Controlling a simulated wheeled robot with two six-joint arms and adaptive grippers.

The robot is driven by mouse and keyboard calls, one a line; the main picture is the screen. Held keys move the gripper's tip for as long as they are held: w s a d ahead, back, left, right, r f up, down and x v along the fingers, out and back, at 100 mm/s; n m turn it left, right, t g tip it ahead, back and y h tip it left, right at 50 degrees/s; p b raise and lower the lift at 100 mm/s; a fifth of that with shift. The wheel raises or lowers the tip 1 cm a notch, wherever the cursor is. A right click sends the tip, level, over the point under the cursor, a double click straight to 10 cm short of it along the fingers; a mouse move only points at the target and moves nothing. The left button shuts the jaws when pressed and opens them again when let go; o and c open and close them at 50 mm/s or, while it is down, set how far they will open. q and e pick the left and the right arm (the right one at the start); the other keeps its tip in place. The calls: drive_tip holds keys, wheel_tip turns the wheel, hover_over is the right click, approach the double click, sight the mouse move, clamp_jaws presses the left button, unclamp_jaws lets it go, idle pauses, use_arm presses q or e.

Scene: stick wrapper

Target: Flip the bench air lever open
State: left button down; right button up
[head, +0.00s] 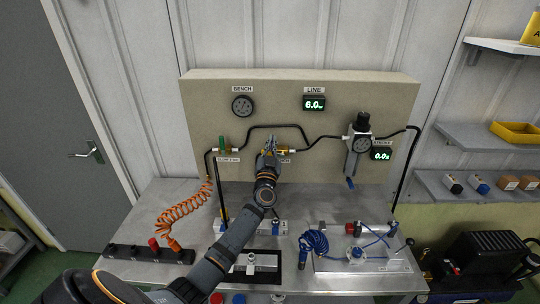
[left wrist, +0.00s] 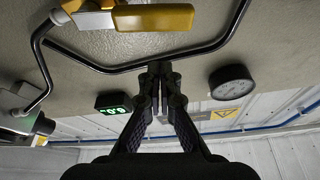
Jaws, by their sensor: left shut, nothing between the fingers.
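The bench air valve sits at the middle of the beige panel. Its yellow body (head: 290,150) shows just right of my left gripper (head: 268,146), which covers the rest in the head view. I cannot clearly make out the lever there. In the left wrist view a yellow bar-shaped part (left wrist: 152,17) of the valve shows at the top edge, partly cut off. My left gripper (left wrist: 160,70) is shut and empty, its tips below that part in the picture with a visible gap. I cannot tell its distance in depth. My right gripper is not in view.
A black pipe (head: 275,127) runs over the valve; it also crosses the left wrist view (left wrist: 150,64). A green-handled valve (head: 222,142) is to the left, a regulator (head: 361,143) to the right. The bench gauge (head: 243,105) and line display (head: 314,104) are above. An orange coiled hose (head: 187,208) stands at left.

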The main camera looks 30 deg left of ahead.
sight(269, 153)
use_arm(q)
drive_tip(key=f, duration=0.2)
drive_tip(key=f+b, duration=0.1)
drive_tip(key=f, duration=0.1)
drive_tip(key=shift+s+a, duration=0.3)
drive_tip(key=shift+s, duration=0.1)
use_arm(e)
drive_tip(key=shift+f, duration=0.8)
use_arm(q)
drive_tip(key=shift+s+a+f+n+g+y, duration=0.1)
drive_tip(key=shift+f+n+g+y, duration=0.25)
drive_tip(key=shift+n, duration=0.75)
drive_tip(key=shift+s+a+f+n+g+y, duration=0.15)
drive_tip(key=shift+f+n+y, duration=0.3)
drive_tip(key=shift+n, duration=0.65)
drive_tip(key=shift+w+r, duration=0.1)
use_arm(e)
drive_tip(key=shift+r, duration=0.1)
use_arm(q)
wheel_tip(269, 153, up, 5)
drive_tip(key=p, duration=0.6)
drive_tip(key=f+b+v, duration=0.1)
drive_tip(key=b+v, duration=0.2)
drive_tip(key=v, duration=0.7)
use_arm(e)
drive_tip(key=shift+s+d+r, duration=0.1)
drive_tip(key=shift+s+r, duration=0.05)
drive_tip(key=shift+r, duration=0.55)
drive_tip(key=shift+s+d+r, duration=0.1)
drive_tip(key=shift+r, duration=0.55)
